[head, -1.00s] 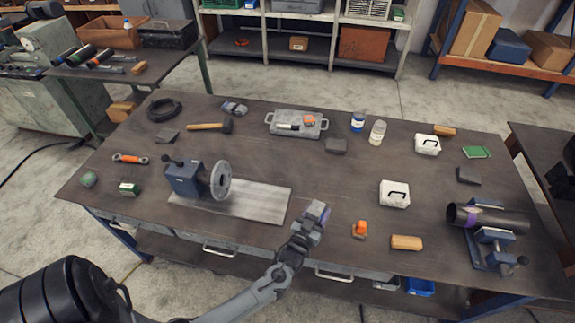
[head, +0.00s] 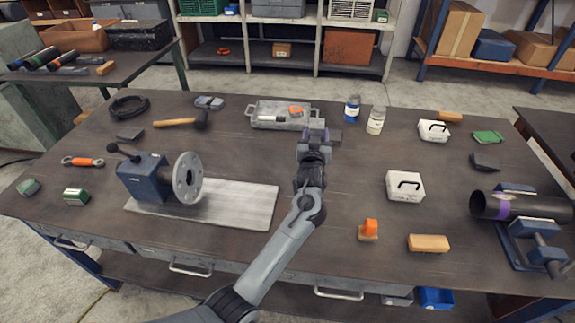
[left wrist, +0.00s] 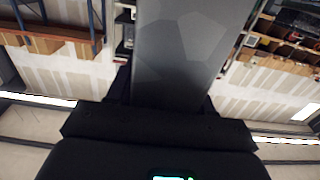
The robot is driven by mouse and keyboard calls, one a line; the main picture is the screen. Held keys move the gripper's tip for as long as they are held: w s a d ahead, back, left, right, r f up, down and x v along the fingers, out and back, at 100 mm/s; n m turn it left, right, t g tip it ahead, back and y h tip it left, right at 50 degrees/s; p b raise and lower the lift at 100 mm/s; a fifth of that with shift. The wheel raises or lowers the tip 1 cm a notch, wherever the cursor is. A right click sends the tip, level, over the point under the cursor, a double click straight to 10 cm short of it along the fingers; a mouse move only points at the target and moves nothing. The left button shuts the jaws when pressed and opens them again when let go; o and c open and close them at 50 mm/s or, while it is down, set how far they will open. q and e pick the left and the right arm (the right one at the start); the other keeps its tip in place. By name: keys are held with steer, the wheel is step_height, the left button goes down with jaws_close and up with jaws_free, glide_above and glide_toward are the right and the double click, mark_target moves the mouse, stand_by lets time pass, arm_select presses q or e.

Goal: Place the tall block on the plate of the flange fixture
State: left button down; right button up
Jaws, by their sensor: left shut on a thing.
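The flange fixture (head: 147,180) stands on the left of the bench: a blue body with an upright grey flange disc (head: 187,178). It sits on a flat, light metal plate (head: 230,207), whose right part is bare. My left gripper (head: 314,138) is raised over the middle of the bench, right of and beyond the plate. It is shut on a grey block, which I take as the tall block (left wrist: 190,50); in the left wrist view it stretches from the dark jaws to the top edge. In the head view the block is hard to make out. My right gripper is not in view.
A grey tray (head: 262,122) and two bottles (head: 352,108) stand at the back. A white case (head: 405,186), an orange item (head: 368,229) and a wooden block (head: 428,243) lie right of my arm. A dark pipe (head: 515,206) rests in a clamp at far right.

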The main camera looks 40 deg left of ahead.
arm_select(q)
steer(key=w+a+f+b, duration=0.1)
steer(key=a+f+b, duration=0.3)
steer(key=a+f, duration=0.4)
steer(key=a, duration=0.3)
steer(key=shift+a, duration=0.2)
stand_by(0.5)
steer(key=shift+f+b, duration=0.15)
steer(key=shift+b, duration=0.15)
steer(key=c, duration=0.7)
jaws_free()
steer(key=shift+f, duration=0.2)
steer(key=shift+o, duration=1.3)
steer(key=shift+r, duration=0.15)
